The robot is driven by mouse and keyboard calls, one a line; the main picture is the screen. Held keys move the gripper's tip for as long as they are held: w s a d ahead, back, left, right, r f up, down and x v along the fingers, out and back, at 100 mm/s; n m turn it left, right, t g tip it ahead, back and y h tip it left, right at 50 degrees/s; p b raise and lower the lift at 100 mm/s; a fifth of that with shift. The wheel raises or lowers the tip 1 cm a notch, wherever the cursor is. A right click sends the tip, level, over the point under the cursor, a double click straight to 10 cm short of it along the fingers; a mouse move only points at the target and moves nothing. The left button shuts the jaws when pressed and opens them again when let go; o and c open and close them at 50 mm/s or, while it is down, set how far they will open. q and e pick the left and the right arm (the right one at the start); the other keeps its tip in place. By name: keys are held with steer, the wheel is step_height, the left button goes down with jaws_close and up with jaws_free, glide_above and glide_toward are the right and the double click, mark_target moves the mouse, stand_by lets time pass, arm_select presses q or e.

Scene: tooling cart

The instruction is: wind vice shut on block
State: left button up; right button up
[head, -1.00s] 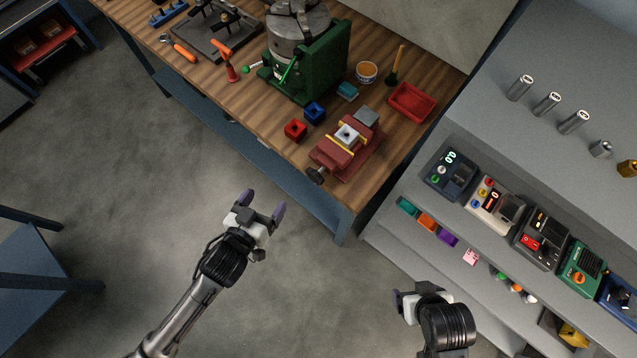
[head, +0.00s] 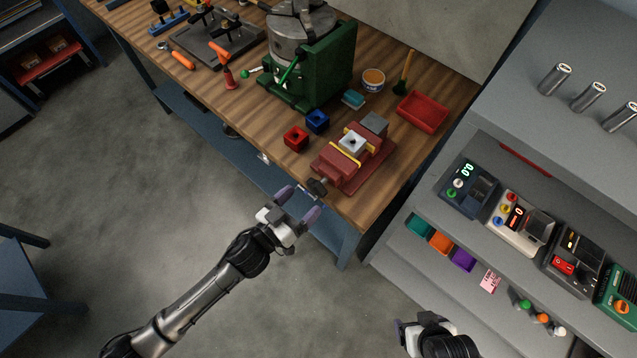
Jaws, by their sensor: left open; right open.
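The red vice (head: 340,172) sits near the right front corner of the wooden bench, its dark handle (head: 317,187) at the front edge. A light grey block with a dark hole (head: 353,142) stands between its yellow-edged jaws; I cannot tell whether both jaws touch it. My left gripper (head: 298,203) is open and empty, just in front of the bench edge, with its fingers close to the vice handle; contact cannot be told. My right gripper (head: 402,335) is at the bottom of the view, away from the bench, partly cut off and holding nothing visible.
A red block (head: 295,139) and a blue block (head: 317,121) stand left of the vice. A red tray (head: 422,112) lies behind it to the right. A green machine (head: 330,75) stands further back. Grey shelving with devices (head: 468,188) fills the right side. Open floor lies in front.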

mark_target(313, 190)
arm_select(q)
steer(key=shift+x, duration=3.4)
steer(key=c, duration=0.9)
